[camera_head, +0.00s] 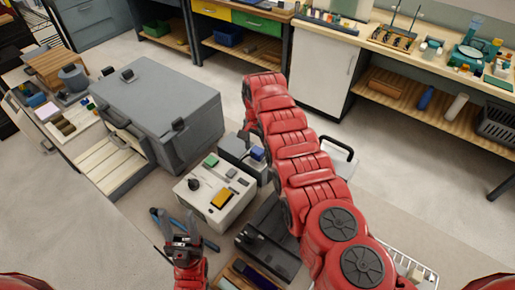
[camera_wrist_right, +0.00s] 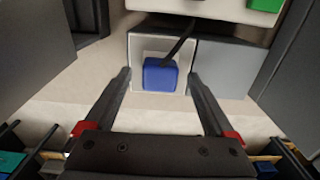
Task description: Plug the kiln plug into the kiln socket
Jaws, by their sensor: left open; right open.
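A blue block with a black cord, which looks like the kiln plug (camera_wrist_right: 160,75), sits at a pale square face of a box in the right wrist view. It also shows in the head view (camera_head: 257,153), beside my red right arm. My right gripper (camera_wrist_right: 160,78) is open, with one finger on each side of the blue block and gaps showing; its fingertips are not clear in the head view. My left gripper (camera_head: 180,238) is open and empty at the bottom, apart from the plug. I cannot tell which opening is the kiln socket.
A white box (camera_head: 193,205) with green and yellow parts stands left of my right arm. A large grey cabinet (camera_head: 155,105) stands behind it. A black case (camera_head: 268,243) lies in front. Benches line the back. Bare floor (camera_head: 420,190) is free on the right.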

